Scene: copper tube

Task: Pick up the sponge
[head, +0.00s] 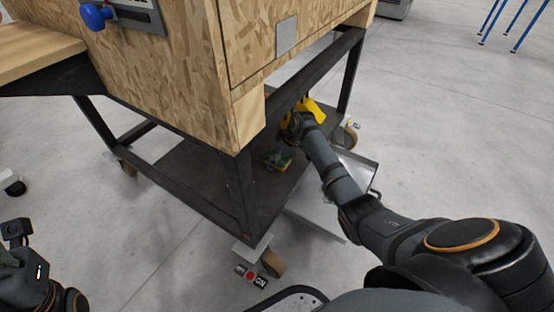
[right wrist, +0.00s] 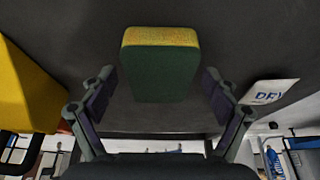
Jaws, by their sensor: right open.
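The sponge is green with a yellow layer. In the right wrist view the sponge (right wrist: 160,70) lies on a dark surface, centred ahead of my right gripper (right wrist: 160,82). The two fingers are open, one on each side of it, with visible gaps and no contact. In the head view a small green item (head: 277,160), seemingly the sponge, lies on the cart's dark lower shelf (head: 190,175). My right arm reaches in from the lower right over that shelf; its fingers cannot be made out there. Part of my left arm shows at the bottom left, its fingers out of view.
A yellow object (head: 312,110) stands on the shelf near my right wrist; yellow also fills the left of the wrist view (right wrist: 25,90).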

